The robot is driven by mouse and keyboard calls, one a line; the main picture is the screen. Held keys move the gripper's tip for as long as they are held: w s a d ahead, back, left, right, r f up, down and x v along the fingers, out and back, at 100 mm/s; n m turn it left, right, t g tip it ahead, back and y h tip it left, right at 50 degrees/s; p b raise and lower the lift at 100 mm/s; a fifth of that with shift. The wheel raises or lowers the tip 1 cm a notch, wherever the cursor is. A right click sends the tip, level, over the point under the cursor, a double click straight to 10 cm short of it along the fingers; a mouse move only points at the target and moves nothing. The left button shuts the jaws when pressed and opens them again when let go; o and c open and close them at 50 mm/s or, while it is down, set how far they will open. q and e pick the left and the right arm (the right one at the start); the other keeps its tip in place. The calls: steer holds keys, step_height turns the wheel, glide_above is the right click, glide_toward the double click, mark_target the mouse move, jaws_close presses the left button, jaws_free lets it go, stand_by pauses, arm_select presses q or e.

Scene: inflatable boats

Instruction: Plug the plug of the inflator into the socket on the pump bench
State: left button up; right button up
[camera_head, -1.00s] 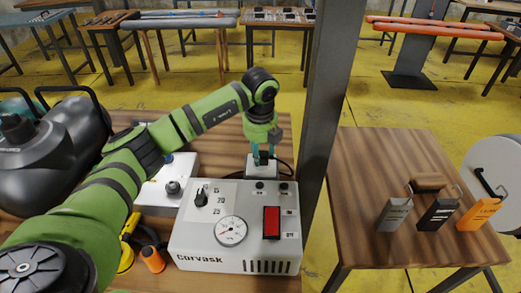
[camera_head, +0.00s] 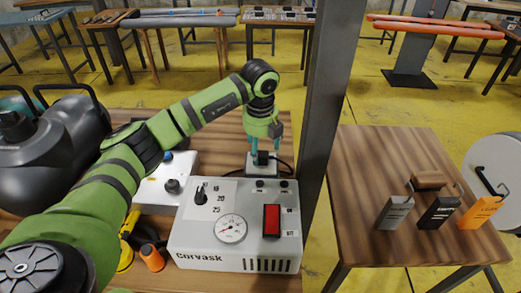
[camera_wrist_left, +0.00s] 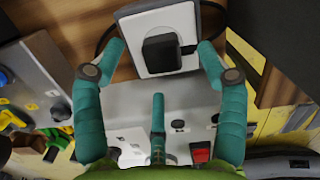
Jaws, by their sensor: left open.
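The black plug (camera_wrist_left: 161,54) sits on the white face of the socket (camera_wrist_left: 155,22), a grey-edged box behind the inflator, in the left wrist view. It looks seated, though its pins are hidden. The plug (camera_head: 262,158) and socket box (camera_head: 258,171) also show in the head view. My left gripper (camera_head: 264,147) is open just above the plug, its teal fingers apart on either side and not visibly touching it. The inflator (camera_head: 205,235), a grey box with gauge, dial and red switch, stands in front. My right gripper is not in view.
A dark post (camera_head: 330,90) rises just right of the socket. A black machine (camera_head: 60,145) stands at the left of the bench. A side table (camera_head: 375,170) at the right holds grey, black and orange tags. A black cable runs beside the socket.

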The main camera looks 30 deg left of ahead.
arm_select(q)
step_height(320, 180, up, 10)
steer(key=s, duration=0.1)
steer(key=shift+d, duration=0.25)
stand_by(0.4)
